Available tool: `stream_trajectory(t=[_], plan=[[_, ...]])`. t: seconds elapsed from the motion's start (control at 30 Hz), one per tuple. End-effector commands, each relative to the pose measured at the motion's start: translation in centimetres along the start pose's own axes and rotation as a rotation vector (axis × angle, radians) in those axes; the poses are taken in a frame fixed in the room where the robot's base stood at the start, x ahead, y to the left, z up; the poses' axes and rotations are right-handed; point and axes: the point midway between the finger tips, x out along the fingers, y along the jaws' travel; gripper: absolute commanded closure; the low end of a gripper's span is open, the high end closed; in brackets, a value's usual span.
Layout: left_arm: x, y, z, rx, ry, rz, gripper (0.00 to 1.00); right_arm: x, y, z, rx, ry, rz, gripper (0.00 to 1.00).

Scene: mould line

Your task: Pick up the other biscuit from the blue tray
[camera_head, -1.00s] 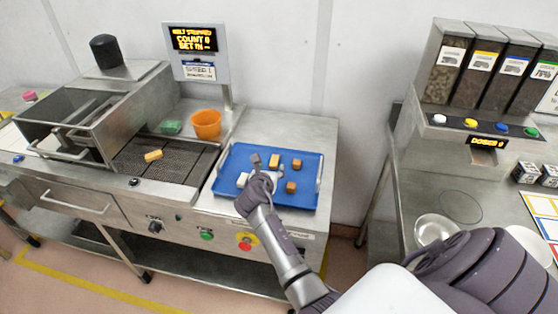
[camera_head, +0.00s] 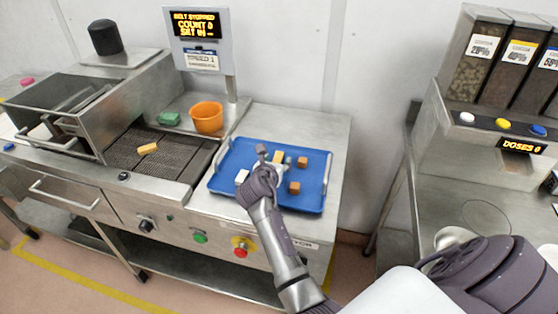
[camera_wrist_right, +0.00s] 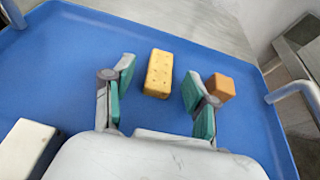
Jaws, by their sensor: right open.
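The blue tray (camera_head: 225,183) lies on the steel bench in the head view, and its floor fills much of the right wrist view (camera_wrist_right: 60,80). A yellow biscuit (camera_wrist_right: 158,73) with small holes lies on it. In the head view the biscuit (camera_head: 278,157) shows just beyond my right gripper (camera_head: 268,167). The right gripper (camera_wrist_right: 153,97) is open and empty, low over the tray. Its teal-padded fingers stand apart on either side of the biscuit's near end, with gaps to both sides. My left gripper is not in view.
An orange-brown cube (camera_wrist_right: 220,87) is close by the right-hand finger in the wrist view. A white block (camera_wrist_right: 28,145) lies at lower left there. The tray has raised handles. Another yellow piece (camera_head: 148,148) lies on the belt, near an orange cup (camera_head: 207,118).

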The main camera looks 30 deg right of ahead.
Motion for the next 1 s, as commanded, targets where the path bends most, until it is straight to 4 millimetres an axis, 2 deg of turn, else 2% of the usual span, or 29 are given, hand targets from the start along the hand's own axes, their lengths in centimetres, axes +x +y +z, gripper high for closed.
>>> stream_trajectory(t=[0.07, 0.3, 0.33, 0.77, 0.87, 1.0], plan=[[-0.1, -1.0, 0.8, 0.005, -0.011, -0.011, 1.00, 0.0, 0.0, 0.0, 0.000, 0.000, 0.000, 0.46], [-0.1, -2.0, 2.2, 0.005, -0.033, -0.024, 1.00, 0.0, 0.0, 0.1, 0.000, -0.001, 0.000, 0.86], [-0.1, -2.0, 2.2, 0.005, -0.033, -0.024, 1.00, 0.0, 0.0, 0.1, 0.000, -0.001, 0.000, 0.88], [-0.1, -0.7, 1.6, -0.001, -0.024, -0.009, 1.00, -0.2, 0.0, 0.7, 0.001, -0.003, -0.001, 0.88], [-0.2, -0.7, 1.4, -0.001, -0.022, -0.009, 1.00, -0.6, 0.0, 1.6, 0.002, -0.004, 0.001, 0.88], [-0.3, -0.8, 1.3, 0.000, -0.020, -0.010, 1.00, -1.5, 0.0, 3.9, 0.004, -0.007, 0.001, 0.88]])
